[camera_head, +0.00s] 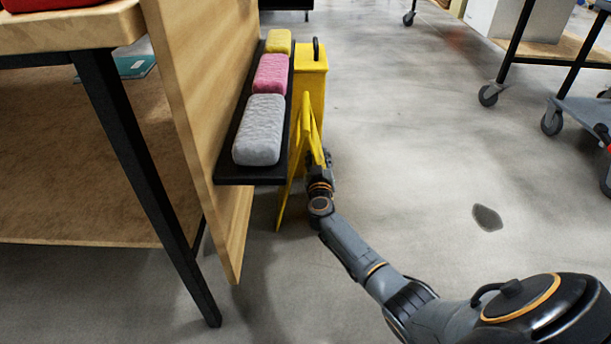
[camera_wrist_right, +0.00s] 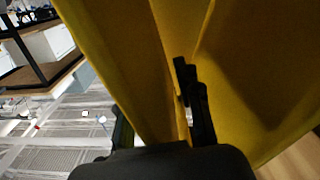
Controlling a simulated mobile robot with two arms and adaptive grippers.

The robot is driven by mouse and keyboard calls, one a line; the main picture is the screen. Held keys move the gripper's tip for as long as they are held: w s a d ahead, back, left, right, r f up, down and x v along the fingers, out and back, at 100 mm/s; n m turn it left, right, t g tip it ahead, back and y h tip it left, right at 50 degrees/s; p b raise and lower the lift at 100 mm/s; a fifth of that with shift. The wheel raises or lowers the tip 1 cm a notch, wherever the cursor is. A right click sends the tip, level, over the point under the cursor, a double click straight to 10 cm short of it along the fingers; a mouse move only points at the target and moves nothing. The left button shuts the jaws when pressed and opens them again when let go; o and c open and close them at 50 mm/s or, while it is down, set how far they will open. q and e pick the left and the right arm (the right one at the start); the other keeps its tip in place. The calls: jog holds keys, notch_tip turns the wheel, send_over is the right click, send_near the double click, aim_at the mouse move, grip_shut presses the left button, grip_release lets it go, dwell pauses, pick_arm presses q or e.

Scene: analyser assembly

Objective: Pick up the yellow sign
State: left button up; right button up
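The yellow sign (camera_head: 298,165) stands upright on the floor, beside the wooden panel and black shelf. It is a folding sign with two leaves. My right gripper (camera_head: 326,164) is at its right side, partly hidden against it. In the right wrist view the yellow sign (camera_wrist_right: 130,65) fills most of the picture. One dark finger of the right gripper (camera_wrist_right: 160,112) lies in front of the yellow surface; the other is partly hidden at the left edge of a leaf. A leaf passes between the fingers, but I cannot tell if they press on it. My left gripper is not in view.
The black shelf (camera_head: 250,174) holds grey, pink and yellow blocks, close on the left. A wooden workbench (camera_head: 60,32) is at left. Open floor (camera_head: 420,130) lies to the right, with wheeled carts beyond.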

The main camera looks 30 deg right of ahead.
grip_shut()
jog(key=shift+r, duration=0.15)
dwell(0.4)
